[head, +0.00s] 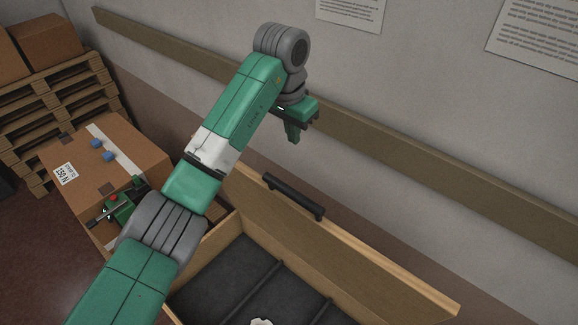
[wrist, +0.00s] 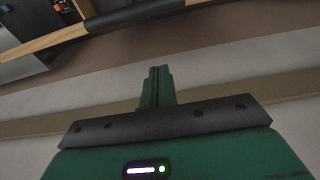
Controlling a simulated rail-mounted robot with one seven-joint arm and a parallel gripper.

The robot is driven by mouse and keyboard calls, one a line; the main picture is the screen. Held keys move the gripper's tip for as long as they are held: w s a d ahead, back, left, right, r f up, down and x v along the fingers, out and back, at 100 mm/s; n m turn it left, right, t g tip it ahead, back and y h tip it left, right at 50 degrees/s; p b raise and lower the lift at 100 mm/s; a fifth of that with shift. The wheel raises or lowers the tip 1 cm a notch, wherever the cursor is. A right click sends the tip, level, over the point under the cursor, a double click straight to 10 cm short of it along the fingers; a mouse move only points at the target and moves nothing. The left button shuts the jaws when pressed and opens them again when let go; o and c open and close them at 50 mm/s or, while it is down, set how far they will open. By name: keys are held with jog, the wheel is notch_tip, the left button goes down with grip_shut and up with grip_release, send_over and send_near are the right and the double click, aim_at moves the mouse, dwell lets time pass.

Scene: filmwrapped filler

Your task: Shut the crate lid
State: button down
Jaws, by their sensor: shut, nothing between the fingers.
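The wooden crate (head: 215,280) has a dark lined inside with ridges and stands open at the bottom of the head view. Its lid (head: 345,256) stands raised along the wall side, with a black bar handle (head: 292,196) on it. My gripper (head: 293,138) is above the lid and handle, near the wall, apart from both. In the wrist view my gripper (wrist: 157,72) has its fingers together with nothing between them. The handle (wrist: 130,14) and the wooden lid edge (wrist: 45,42) show at the top of that view. My arm hides part of the crate's left side.
A pallet (head: 50,118) with boxes stands at the far left. A wooden rail (head: 400,150) runs along the wall. A white item (head: 262,321) lies in the crate.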

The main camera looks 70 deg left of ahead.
jog(key=shift+s+d+f+p, duration=0.25)
jog(key=shift+f+p, duration=0.35)
jog(key=shift+f, duration=1.25)
jog(key=shift+s+d+f+p, duration=0.25)
jog(key=shift+f+p, duration=0.3)
jog(key=shift+f, duration=1.35)
jog(key=shift+s+d+f+p, duration=0.15)
jog(key=shift+s+f+p, duration=0.35)
jog(key=shift+f, duration=1.35)
